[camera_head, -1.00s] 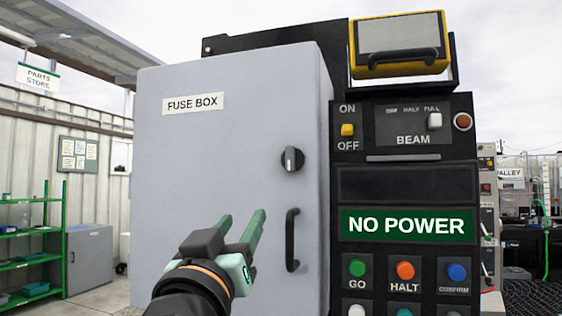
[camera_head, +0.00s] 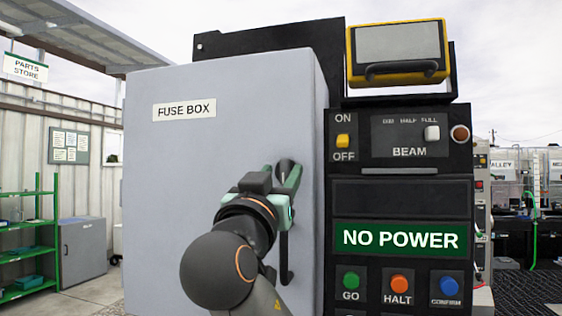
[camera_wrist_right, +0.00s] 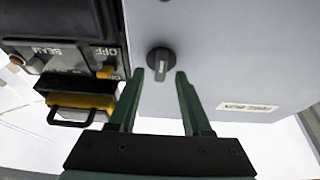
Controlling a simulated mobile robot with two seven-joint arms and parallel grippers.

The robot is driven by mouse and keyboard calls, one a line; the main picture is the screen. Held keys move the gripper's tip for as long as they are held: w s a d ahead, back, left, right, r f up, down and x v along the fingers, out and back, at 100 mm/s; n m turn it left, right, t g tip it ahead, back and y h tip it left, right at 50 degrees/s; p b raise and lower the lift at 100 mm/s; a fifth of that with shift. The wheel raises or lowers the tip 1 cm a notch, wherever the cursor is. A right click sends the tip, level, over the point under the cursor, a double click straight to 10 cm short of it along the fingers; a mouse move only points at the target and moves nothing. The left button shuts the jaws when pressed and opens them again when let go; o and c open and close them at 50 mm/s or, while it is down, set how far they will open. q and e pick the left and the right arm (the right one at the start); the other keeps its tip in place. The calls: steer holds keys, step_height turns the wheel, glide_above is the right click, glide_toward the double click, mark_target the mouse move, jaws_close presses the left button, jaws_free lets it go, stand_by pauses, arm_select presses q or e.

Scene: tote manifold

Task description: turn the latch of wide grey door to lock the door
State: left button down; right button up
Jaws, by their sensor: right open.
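The wide grey door (camera_head: 165,190) of the fuse box is shut, with a "FUSE BOX" label. Its dark round latch (camera_head: 284,164) is partly hidden behind my right gripper (camera_head: 283,176) in the head view. In the right wrist view the latch (camera_wrist_right: 160,59) shows whole, its lighter grip bar pointing toward the gripper's base. My right gripper (camera_wrist_right: 160,74) is open, with one finger on each side of the latch's lower part in that view; I cannot tell whether they touch it. My left gripper is not in view.
A black door handle (camera_head: 287,262) hangs below the latch, partly behind my arm. To the right stands a black control panel (camera_head: 400,190) with buttons, switches and a "NO POWER" sign. A yellow-framed lamp (camera_head: 398,50) sits above it. Green shelves (camera_head: 28,245) are far left.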

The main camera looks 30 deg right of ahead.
steer(key=shift+w+d+r, duration=0.2)
steer(key=shift+w+d, duration=0.15)
steer(key=shift+d, duration=0.05)
jaws_close()
stand_by(0.4)
